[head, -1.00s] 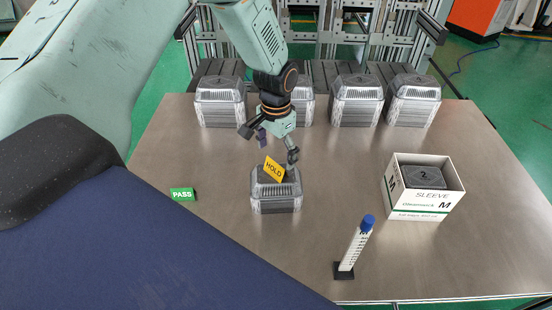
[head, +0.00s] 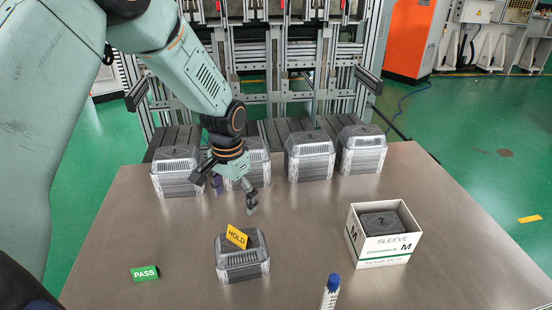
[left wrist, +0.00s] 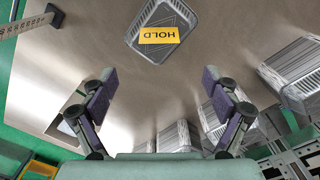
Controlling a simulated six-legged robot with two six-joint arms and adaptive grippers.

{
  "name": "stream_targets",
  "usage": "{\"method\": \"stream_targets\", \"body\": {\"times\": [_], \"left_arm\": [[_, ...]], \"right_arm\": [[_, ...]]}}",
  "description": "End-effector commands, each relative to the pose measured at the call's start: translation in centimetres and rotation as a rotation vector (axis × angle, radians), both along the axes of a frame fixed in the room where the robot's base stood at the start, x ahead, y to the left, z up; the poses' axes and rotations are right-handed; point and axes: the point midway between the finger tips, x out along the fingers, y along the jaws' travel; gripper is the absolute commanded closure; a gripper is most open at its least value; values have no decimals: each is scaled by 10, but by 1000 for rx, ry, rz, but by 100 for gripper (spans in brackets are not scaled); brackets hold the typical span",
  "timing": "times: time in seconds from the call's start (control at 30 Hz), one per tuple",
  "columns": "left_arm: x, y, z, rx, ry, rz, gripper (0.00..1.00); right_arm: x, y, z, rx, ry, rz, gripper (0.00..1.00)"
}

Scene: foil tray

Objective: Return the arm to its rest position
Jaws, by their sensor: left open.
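My left gripper (head: 228,195) is open and empty above the table, behind and above a stack of foil trays (head: 243,266). A yellow HOLD sign (head: 236,236) sits on top of that stack, apart from the fingers. In the left wrist view, my two fingers (left wrist: 159,80) are spread wide with nothing between them. The HOLD sign (left wrist: 159,35) and its foil tray (left wrist: 183,14) show beyond the fingertips. My right gripper is in neither view.
Several more foil stacks (head: 310,158) stand along the back of the metal table (head: 155,235). A white sleeve box (head: 385,250) holding a stack is at right. A green PASS sign (head: 145,273) lies at left, and a blue-capped upright gauge (head: 331,290) stands in front.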

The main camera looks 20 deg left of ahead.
Motion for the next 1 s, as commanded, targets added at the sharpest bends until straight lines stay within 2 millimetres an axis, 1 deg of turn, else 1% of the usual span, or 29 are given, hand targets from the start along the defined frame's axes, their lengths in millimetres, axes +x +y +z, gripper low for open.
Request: {"method": "stream_targets", "body": {"times": [0.6,0.77,0.83,1.0], "left_arm": [[-1,0,-103,1,3,-1,12],[-1,0,-125,1,2,-1,12],[1,0,-112,0,-3,-1,12],[0,0,-100,0,-1,-1,12]], "right_arm": [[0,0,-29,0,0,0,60],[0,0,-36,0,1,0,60],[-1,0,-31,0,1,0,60],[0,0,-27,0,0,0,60]]}}
